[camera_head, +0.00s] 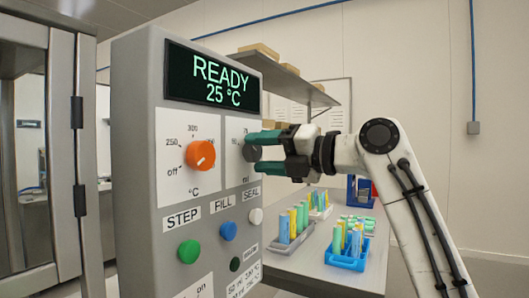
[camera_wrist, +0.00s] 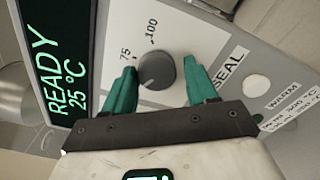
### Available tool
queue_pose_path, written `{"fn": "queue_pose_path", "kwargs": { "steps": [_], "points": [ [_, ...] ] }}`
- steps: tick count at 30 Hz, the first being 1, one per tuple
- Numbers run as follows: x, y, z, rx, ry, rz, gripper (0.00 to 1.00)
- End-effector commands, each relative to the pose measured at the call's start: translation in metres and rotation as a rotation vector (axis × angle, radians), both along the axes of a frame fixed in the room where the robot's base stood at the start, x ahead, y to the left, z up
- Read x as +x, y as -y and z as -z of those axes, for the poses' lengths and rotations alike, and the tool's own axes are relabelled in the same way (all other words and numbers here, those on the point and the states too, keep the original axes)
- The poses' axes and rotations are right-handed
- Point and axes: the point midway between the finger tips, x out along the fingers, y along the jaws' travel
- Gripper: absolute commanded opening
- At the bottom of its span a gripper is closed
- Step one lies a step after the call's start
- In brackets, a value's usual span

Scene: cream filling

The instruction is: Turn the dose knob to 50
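The dose knob (camera_wrist: 157,70) is a round dark grey dial on a white plate of the machine panel. In the wrist view its light pointer line faces down and to the left, and the marks 75 and 100 show beside it. In the head view the knob (camera_head: 251,153) is partly covered by my gripper (camera_head: 262,153), which reaches in from the right. The 50 mark shows small left of the knob there.
The panel has an orange temperature knob (camera_head: 200,155), a green button (camera_head: 189,251), a blue button (camera_head: 228,231) and a white button (camera_head: 256,216). The display (camera_head: 212,80) reads READY 25 °C. A table (camera_head: 325,271) with racks of coloured tubes stands behind on the right.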

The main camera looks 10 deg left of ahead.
Motion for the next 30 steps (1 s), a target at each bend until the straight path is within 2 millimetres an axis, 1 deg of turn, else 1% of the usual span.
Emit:
{"fn": "queue_pose_path", "kwargs": {
  "steps": [1, 4, 11, 14, 17, 24, 30],
  "points": [
    [0.000, 0.000, -0.001, 0.001, 0.000, 0.000, 0.62],
    [0.000, 0.000, -0.002, 0.002, 0.002, 0.001, 0.71],
    [0.000, 0.001, -0.003, 0.005, 0.003, 0.001, 0.71],
    [-0.001, 0.006, -0.003, 0.006, 0.003, 0.003, 0.71],
    [-0.005, 0.018, -0.002, 0.005, 0.004, 0.004, 0.71],
    [-0.021, 0.062, -0.002, 0.005, 0.004, 0.004, 0.71],
    [-0.032, 0.090, -0.002, 0.005, 0.002, 0.003, 0.71]
  ]
}}
